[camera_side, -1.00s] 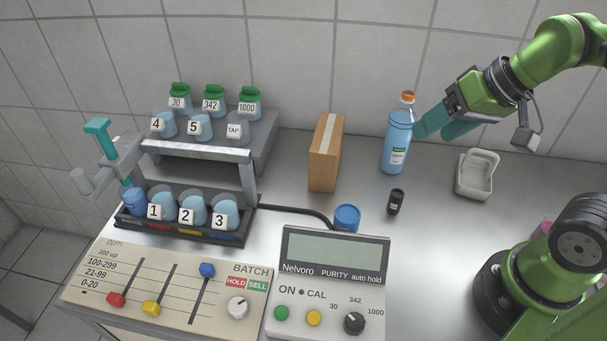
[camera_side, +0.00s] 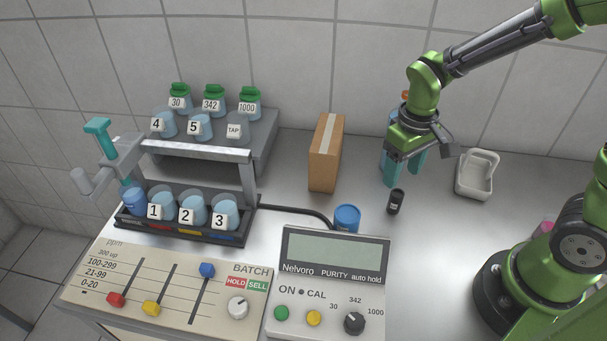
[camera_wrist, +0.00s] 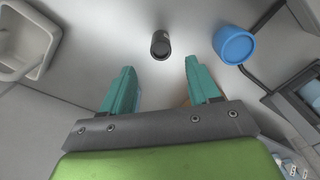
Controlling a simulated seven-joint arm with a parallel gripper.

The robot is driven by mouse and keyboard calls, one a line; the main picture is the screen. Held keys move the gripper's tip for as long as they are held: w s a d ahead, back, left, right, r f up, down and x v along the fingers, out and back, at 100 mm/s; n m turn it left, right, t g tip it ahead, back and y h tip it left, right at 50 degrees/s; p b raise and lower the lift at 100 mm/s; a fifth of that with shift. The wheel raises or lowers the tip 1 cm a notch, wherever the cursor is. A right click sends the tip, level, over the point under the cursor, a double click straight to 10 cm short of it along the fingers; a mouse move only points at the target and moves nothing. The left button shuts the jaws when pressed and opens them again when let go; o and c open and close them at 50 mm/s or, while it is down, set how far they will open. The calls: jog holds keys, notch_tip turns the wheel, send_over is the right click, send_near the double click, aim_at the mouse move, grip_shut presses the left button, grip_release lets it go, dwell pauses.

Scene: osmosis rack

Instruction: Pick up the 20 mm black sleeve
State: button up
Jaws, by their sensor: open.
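The black sleeve (camera_side: 396,203) stands upright on the bench in the side view, with a small pale mark on its side. In the wrist view the black sleeve (camera_wrist: 160,46) shows just beyond my fingertips, roughly midway between them. My gripper (camera_side: 405,177) points down with its teal fingers apart, a little above and beside the sleeve. It also shows in the wrist view (camera_wrist: 161,78), open with nothing between the fingers. The fingers do not appear to touch the sleeve.
A blue cup-like piece (camera_side: 347,218) stands left of the sleeve; it also shows in the wrist view (camera_wrist: 234,45). A blue bottle (camera_side: 384,150) is partly hidden behind my gripper. A cardboard box (camera_side: 325,153) stands left, an open white case (camera_side: 477,175) right. A meter (camera_side: 335,285) lies in front.

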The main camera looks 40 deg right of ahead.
aim_at(398, 193)
notch_tip(398, 193, down, 3)
jog(key=shift+f, duration=0.2)
jog(key=shift+s+a+f, duration=0.1)
jog(key=shift+s+f, duration=0.05)
jog(key=shift+f, duration=1.2)
jog(key=shift+s+f, duration=0.15)
jog(key=shift+f, duration=1.15)
jog(key=shift+c, duration=0.4)
jog(key=c, duration=1)
